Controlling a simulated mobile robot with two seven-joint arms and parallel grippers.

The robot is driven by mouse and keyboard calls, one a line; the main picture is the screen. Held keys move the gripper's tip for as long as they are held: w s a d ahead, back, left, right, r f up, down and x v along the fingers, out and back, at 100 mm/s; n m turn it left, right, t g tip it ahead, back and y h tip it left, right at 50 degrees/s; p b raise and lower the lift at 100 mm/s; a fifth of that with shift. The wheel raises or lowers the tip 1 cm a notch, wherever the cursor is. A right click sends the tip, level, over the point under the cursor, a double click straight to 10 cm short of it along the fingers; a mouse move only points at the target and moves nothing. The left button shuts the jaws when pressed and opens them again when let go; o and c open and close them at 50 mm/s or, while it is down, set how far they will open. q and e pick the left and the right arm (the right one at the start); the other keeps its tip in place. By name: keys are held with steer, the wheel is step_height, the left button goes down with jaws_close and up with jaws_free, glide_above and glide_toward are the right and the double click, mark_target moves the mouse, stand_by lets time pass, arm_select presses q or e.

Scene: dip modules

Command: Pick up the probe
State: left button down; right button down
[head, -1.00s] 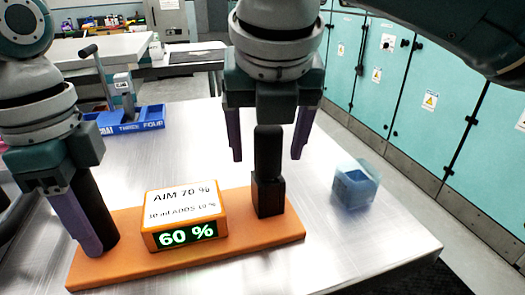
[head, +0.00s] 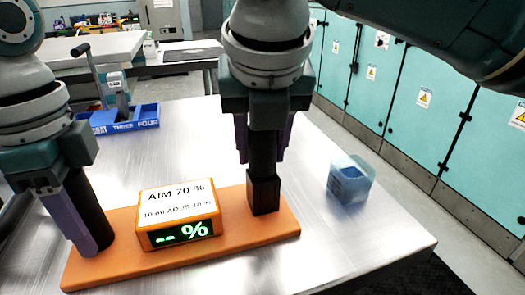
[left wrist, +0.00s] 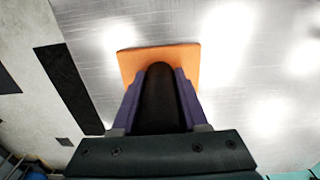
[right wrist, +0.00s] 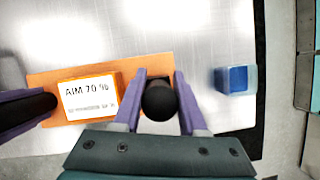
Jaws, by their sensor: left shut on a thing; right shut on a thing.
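The black probe (head: 262,152) stands upright in a black square holder (head: 264,195) at the right end of the orange base (head: 170,262). My right gripper (head: 263,158) is above the holder, shut on the probe, with a finger on each side. The right wrist view shows the probe's round top (right wrist: 160,101) between the purple fingers. My left gripper (head: 92,250) is shut on a black cylinder (head: 88,205) at the base's left end; the left wrist view shows the cylinder (left wrist: 160,100) between its fingers. The orange box (head: 178,218) between them reads "AIM 70 %" and shows "-- %".
A translucent blue cup (head: 350,180) stands on the metal table right of the base. A blue labelled tray (head: 140,118) with an upright tool is at the back left. The metal surface around the base is mostly clear. Teal cabinets line the right.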

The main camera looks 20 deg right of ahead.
stand_by(0.3)
step_height(320, 180, up, 10)
stand_by(0.4)
arm_select(q)
steer(key=shift+c, duration=1.7)
jaws_free()
step_height(320, 180, up, 8)
steer(key=p, duration=0.8)
steer(key=shift+f, duration=0.25)
arm_select(e)
step_height(320, 180, up, 8)
steer(key=shift+r, duration=0.2)
arm_select(q)
steer(key=shift+r+p, duration=0.1)
steer(key=shift+p, duration=0.25)
arm_select(e)
steer(key=shift+r, duration=0.1)
